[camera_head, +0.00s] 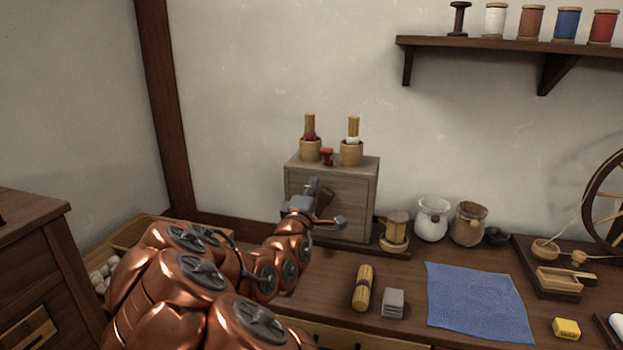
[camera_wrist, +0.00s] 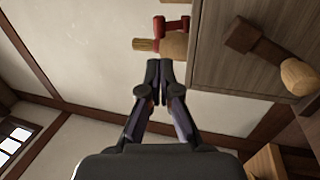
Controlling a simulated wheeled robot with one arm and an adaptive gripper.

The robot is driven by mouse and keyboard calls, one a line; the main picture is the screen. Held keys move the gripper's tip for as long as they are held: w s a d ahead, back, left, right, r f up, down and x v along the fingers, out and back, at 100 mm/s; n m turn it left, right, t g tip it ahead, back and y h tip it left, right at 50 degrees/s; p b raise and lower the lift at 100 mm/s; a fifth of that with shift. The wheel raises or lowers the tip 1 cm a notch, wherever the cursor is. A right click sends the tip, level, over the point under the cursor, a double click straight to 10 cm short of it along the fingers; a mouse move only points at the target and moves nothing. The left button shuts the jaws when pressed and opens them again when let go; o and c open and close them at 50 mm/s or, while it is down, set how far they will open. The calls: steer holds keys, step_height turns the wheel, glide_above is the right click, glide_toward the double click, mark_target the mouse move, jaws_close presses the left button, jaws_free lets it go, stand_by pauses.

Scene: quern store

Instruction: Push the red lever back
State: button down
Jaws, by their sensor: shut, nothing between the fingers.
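A small red part (camera_head: 327,157), which looks like the red lever, stands on top of the grey wooden box (camera_head: 358,204), between two wooden cups. In the wrist view the red lever (camera_wrist: 176,23) shows at the top, just beyond one cup (camera_wrist: 175,46). My gripper (camera_head: 315,184) is shut and empty, in front of the box's face and below its top edge in the head view. In the wrist view my gripper (camera_wrist: 159,70) points towards the cup and red lever. I see no contact with the lever. My arm hides the box's lower left.
Brushes stand in the left cup (camera_head: 310,150) and right cup (camera_head: 351,153). A dark peg with a pale knob (camera_wrist: 298,76) sticks out of the box front. Jars (camera_head: 432,219), a blue cloth (camera_head: 478,301) and a bundle (camera_head: 363,288) lie to the right.

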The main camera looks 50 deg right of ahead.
mark_target(325, 154)
steer(key=p+x, duration=1)
steer(key=shift+d+r, duration=0.2)
steer(key=shift+r, duration=0.05)
steer(key=shift+w+d+p, duration=0.2)
steer(key=shift+d+p, duration=0.2)
steer(key=shift+d, duration=0.15)
